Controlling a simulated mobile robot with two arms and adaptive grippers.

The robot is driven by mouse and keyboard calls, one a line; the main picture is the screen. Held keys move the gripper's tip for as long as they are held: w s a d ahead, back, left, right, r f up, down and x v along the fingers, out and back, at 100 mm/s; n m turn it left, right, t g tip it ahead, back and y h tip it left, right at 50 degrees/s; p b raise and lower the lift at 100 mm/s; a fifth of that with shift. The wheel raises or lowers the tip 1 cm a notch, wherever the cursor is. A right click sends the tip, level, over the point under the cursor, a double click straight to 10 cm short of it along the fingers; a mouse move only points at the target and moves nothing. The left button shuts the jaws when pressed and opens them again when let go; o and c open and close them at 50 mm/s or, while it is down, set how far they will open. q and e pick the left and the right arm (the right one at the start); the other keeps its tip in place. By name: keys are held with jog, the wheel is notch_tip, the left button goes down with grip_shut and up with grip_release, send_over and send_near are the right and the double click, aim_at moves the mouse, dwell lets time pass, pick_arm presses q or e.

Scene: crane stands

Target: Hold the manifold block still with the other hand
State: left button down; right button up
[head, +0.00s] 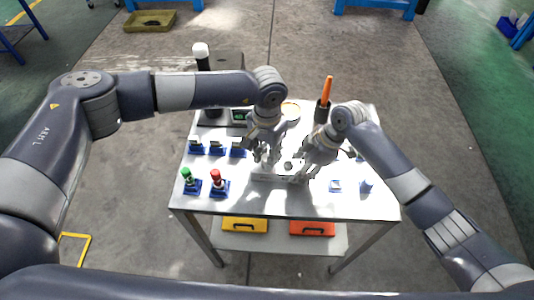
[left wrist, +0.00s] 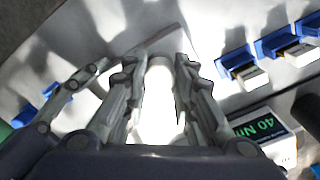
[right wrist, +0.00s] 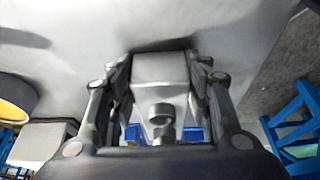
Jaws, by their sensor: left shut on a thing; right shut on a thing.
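The manifold block (head: 271,176) is a pale grey block on the metal table, partly hidden by my grippers in the head view. My right gripper (head: 301,170) is shut on it, with one finger on each side of the block (right wrist: 160,68) in the right wrist view. A dark, short round fitting (right wrist: 161,115) shows in front of the block there. My left gripper (head: 263,157) is low over the block's left part. In the left wrist view its fingers (left wrist: 157,68) are shut on a pale, rounded, washed-out thing (left wrist: 160,98); I cannot tell exactly what it is.
On the table (head: 300,203), a green-topped piece (head: 190,182) and a red-topped piece (head: 217,182) stand in blue holders at the front left. Several blue holders lie behind them. A device with a green display (head: 240,115) and an orange-handled tool (head: 326,90) are at the back.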

pick_arm(q)
jog(key=m, duration=0.5)
jog(key=c, duration=1.2)
grip_release()
jog(key=shift+c, duration=0.2)
jog(key=shift+c, duration=0.9)
